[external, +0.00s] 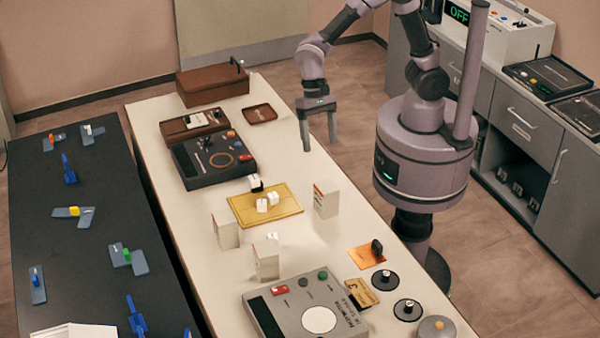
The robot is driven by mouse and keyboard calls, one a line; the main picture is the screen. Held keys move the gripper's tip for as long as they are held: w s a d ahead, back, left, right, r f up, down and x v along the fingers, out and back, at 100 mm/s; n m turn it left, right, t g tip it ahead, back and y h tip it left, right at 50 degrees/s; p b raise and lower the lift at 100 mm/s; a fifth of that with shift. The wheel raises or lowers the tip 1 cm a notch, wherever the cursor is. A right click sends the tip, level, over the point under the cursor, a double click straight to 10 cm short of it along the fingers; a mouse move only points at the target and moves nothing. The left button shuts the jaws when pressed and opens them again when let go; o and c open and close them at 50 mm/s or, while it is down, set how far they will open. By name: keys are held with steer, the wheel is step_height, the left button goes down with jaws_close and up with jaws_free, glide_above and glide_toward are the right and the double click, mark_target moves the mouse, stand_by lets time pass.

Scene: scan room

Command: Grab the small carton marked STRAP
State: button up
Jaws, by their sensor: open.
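Several white cartons stand on the cream table (160,130). One upright carton (326,199) with an orange-red mark stands right of the yellow board. Another upright carton (225,231) stands at the board's front left, and a third carton (266,260) stands in front of it. Print on them is too small to read, so I cannot tell which is marked STRAP. Small white blocks (262,205) sit on the yellow board (285,205). My gripper (319,145) is open and empty, pointing down at the table's right edge, behind the cartons and apart from them.
A dark device (215,160) and a brown box (212,84) occupy the table's back left. A grey console (300,315) and round dark discs (382,280) occupy the front. The table between the dark device and my gripper is clear. A black table (90,200) with tools stands left.

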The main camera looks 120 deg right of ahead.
mark_target(322, 183)
steer(key=shift+m+g, duration=0.3)
steer(key=shift+m, duration=0.5)
steer(key=b+x, duration=0.1)
steer(key=x, duration=0.3)
steer(key=b+x, duration=0.2)
steer(key=x, duration=0.3)
steer(key=w+d+b+x, duration=0.1)
steer(key=b+x, duration=0.1)
steer(key=x, duration=0.3)
steer(key=shift+f, duration=0.3)
steer(key=b+x, duration=0.1)
steer(key=x, duration=0.2)
steer(key=b+x, duration=0.2)
steer(key=x, duration=0.1)
steer(key=shift+s+a+r, duration=0.15)
steer(key=shift+s+a, duration=0.05)
steer(key=shift+a, duration=0.1)
steer(key=shift+r, duration=0.1)
